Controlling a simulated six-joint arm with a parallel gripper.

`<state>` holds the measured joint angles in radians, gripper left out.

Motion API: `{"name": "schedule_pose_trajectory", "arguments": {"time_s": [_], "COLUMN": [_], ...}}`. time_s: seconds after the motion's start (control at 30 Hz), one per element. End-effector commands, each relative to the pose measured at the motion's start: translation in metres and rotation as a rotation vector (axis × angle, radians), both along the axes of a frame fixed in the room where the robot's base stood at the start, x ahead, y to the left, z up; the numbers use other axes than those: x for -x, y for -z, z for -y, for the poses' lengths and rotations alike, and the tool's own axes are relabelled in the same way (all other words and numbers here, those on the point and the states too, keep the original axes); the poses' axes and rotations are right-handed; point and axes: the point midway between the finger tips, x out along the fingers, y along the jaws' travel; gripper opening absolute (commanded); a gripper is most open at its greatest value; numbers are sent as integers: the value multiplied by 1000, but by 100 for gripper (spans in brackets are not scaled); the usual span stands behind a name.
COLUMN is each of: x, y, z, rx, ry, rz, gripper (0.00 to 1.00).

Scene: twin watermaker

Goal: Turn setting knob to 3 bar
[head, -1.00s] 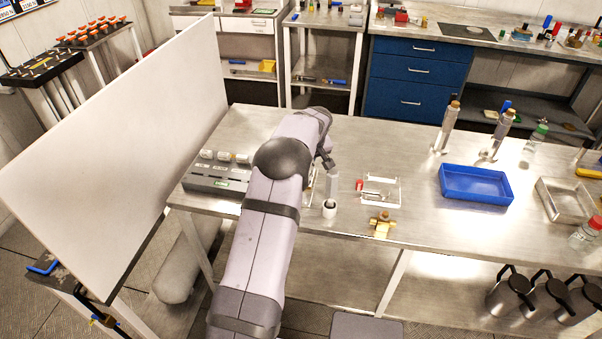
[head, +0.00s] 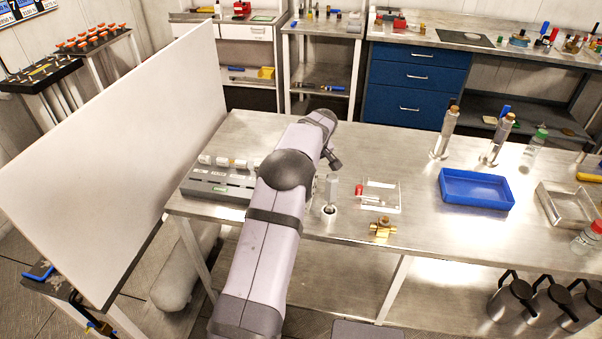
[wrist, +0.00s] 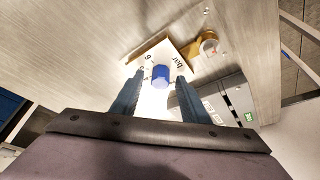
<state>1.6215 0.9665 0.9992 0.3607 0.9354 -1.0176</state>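The setting knob (wrist: 160,76) is a small blue knob in the wrist view. It sits on a white dial plate (wrist: 171,53) printed with "bar" and several numbers, too small and turned to read surely. My gripper (wrist: 160,80) is open, with one dark finger on each side of the knob. I see gaps between the fingers and the knob; I cannot tell how far above the plate the tips are. No pointer mark on the knob is readable. In the head view my arm hides the gripper, and the knob does not show.
A brass fitting (wrist: 203,47) stands beside the dial plate. The grey module box (head: 215,180) is left of my arm. A white panel (head: 120,150) stands at the left.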

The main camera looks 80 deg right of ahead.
Motion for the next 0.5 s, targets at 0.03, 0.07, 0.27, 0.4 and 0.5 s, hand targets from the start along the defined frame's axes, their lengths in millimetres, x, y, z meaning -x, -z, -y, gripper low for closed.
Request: {"name": "schedule_pose_trajectory", "arguments": {"time_s": [0.03,0.07,0.27,0.4,0.5], "x": [0,0,0,3,6], "y": [0,0,0,-8,-18], "z": [0,0,0,-2,-5], "rx": [0,0,0,0,3], "ry": [0,0,1,1,2], "rz": [0,0,0,0,0], "gripper": [41,41,41,41,41]}}
